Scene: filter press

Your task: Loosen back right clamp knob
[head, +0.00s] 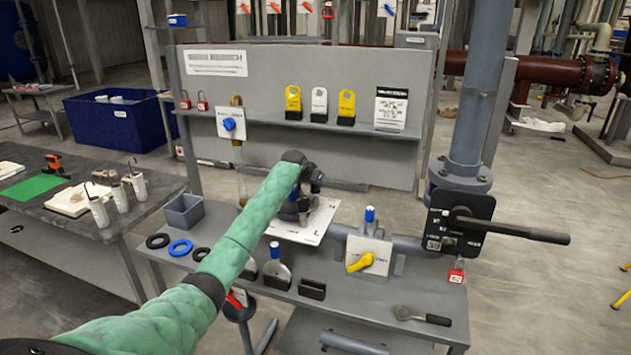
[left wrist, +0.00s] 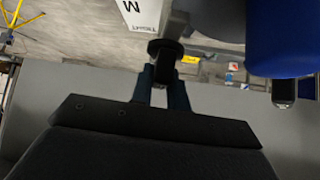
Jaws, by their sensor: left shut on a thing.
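My left gripper (left wrist: 163,82) is shut on a black knob (left wrist: 165,48) in the left wrist view. The knob sits between the fingertips, beside a white plate (left wrist: 141,18) with lettering. In the head view my green-sleeved left arm reaches across to the dark filter unit, and my left gripper (head: 302,190) is at its top. The unit stands on a white plate (head: 312,226) on the grey bench. The arm and gripper hide most of the unit, and the other clamp knobs cannot be told apart. My right gripper is not in view.
A large blue cylinder (left wrist: 287,38) is close beside the gripper in the left wrist view. On the bench are a yellow-handled valve (head: 367,262), black and blue rings (head: 181,248), a grey bin (head: 183,212) and a wrench (head: 421,315). A black lever (head: 515,230) juts out right.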

